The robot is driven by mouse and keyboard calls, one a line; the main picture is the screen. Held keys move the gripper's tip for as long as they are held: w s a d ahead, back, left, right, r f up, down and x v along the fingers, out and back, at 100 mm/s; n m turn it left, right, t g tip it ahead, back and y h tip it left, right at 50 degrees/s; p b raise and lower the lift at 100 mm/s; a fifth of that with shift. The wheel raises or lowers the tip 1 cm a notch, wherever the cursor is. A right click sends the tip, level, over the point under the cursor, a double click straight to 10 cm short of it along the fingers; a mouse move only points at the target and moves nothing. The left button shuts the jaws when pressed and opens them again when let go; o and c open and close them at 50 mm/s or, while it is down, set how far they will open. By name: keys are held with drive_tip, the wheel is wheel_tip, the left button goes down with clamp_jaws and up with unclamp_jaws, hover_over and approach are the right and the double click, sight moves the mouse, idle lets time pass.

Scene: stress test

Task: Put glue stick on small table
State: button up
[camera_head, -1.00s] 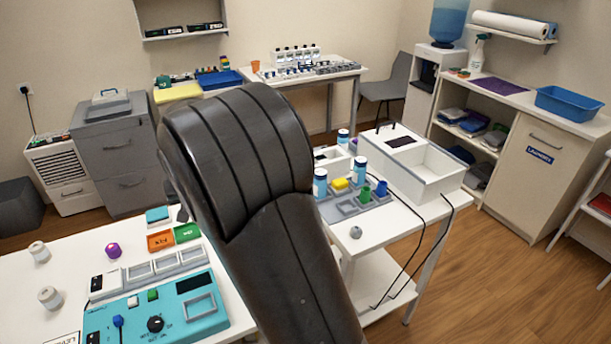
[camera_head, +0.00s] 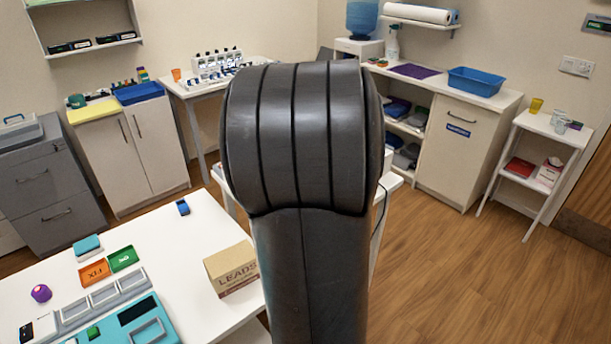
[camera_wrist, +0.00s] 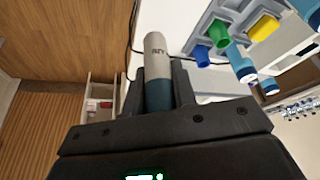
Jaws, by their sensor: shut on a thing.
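In the wrist view, my gripper (camera_wrist: 158,82) is shut on a grey and dark teal cylinder with lettering, which looks like the glue stick (camera_wrist: 156,52). It stands out beyond the fingers. In the head view my own arm hides the gripper and the stick. A small white table (camera_head: 543,126) with a lower shelf stands at the right by the wall, far from my arm. Yellow and clear cups (camera_head: 559,119) stand on its top; a red item and a tissue box (camera_head: 549,171) are on its shelf.
A white table (camera_head: 190,232) at the left holds a LEADS carton (camera_head: 231,269) and a teal device (camera_head: 130,325). My arm mostly hides another white table behind it. A cabinet with a blue bin (camera_head: 476,80) lines the back right. Wooden floor (camera_head: 455,260) is clear at right.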

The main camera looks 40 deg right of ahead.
drive_tip(key=s+d+m, duration=0.2)
drive_tip(key=s+d, duration=0.2)
drive_tip(key=s, duration=0.3)
drive_tip(key=shift+g, duration=0.3)
drive_tip(key=w+a+f, duration=0.1)
drive_tip(key=w+f, duration=0.1)
drive_tip(key=w, duration=0.1)
drive_tip(key=w+a+f, duration=0.1)
drive_tip(key=w+f, duration=0.1)
drive_tip(key=w, duration=0.2)
drive_tip(key=w+a+f, duration=0.1)
drive_tip(key=w+f, duration=0.2)
drive_tip(key=w, duration=0.1)
drive_tip(key=shift+a, duration=0.4)
drive_tip(key=shift+f, duration=2)
drive_tip(key=shift+f, duration=0.15)
drive_tip(key=o, duration=1)
drive_tip(key=v, duration=1.2)
drive_tip(key=shift+a, duration=0.1)
